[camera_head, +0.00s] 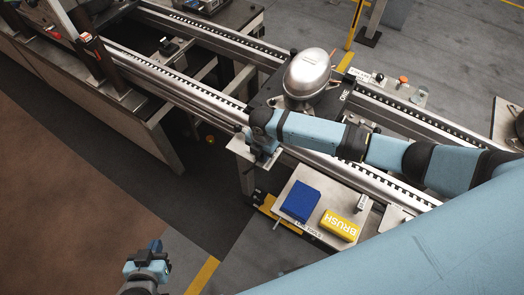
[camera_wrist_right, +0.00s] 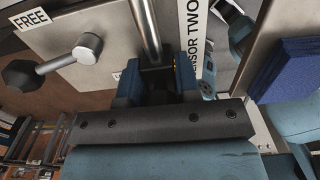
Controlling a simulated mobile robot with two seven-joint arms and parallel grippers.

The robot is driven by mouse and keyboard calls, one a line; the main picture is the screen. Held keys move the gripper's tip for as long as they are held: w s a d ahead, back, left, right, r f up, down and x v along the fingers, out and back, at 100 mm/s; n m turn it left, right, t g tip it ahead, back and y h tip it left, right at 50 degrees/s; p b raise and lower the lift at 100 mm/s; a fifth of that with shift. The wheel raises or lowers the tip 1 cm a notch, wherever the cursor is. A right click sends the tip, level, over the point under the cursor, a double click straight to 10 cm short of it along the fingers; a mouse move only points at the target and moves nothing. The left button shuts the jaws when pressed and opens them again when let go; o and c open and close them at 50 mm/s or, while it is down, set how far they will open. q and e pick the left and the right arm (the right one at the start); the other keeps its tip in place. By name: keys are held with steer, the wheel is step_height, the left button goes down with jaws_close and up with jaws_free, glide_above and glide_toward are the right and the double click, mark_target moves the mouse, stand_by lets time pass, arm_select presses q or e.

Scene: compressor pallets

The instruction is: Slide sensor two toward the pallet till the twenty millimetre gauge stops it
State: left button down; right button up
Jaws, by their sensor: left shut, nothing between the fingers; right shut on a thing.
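My right gripper (camera_head: 264,160) reaches down beside the conveyor rail, below the pallet (camera_head: 268,92) that carries a shiny compressor (camera_head: 308,72). In the right wrist view the right gripper (camera_wrist_right: 158,88) is shut on a dark block, sensor two (camera_wrist_right: 156,72), at the foot of a steel rod (camera_wrist_right: 150,30). A white label strip (camera_wrist_right: 193,50) reading "SENSOR TWO" lies beside it. In the head view my own gripper and wrist hide the sensor. I cannot make out the twenty millimetre gauge. My left gripper (camera_head: 154,246) is shut and empty, low over the floor, away from the rail.
In the wrist view a lever with a black knob (camera_wrist_right: 20,74) stands on a metal plate (camera_wrist_right: 65,75) labelled "FREE". A tool tray (camera_head: 288,180) holds a blue block (camera_head: 301,201) and a yellow brush (camera_head: 339,225), right of my right gripper. Rails (camera_head: 200,92) run behind.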

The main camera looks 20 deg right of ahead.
steer(key=shift+w+d, duration=0.3)
steer(key=shift+d, duration=0.15)
stand_by(0.4)
steer(key=o, duration=1)
steer(key=shift+o, duration=0.2)
